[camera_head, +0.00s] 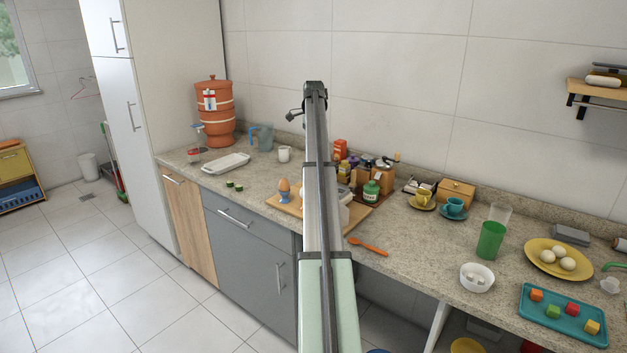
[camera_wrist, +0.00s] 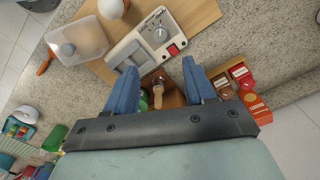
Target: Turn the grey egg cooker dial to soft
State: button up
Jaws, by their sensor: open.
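In the wrist view a pale appliance (camera_wrist: 146,47), apparently the egg cooker, sits on a wooden board (camera_wrist: 195,14). Its round grey dial (camera_wrist: 160,34) is on the top face, near a red switch (camera_wrist: 173,49). The marks around the dial are too small to read, so I cannot tell its setting. My gripper (camera_wrist: 162,84) is open, its two blue fingers apart with nothing held. The dial appears beyond the fingertips, not touched. In the head view my arm hides most of the cooker and my gripper.
An egg in a cup (camera_head: 284,190) stands left of my arm. Spice boxes (camera_wrist: 245,88) and a green jar (camera_head: 371,190) crowd the back. Counter is bare around the spoon's right.

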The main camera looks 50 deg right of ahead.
notch_tip(320, 180, down, 14)
jog(key=shift+r, duration=0.2)
dwell(0.4)
grip_shut()
dwell(0.5)
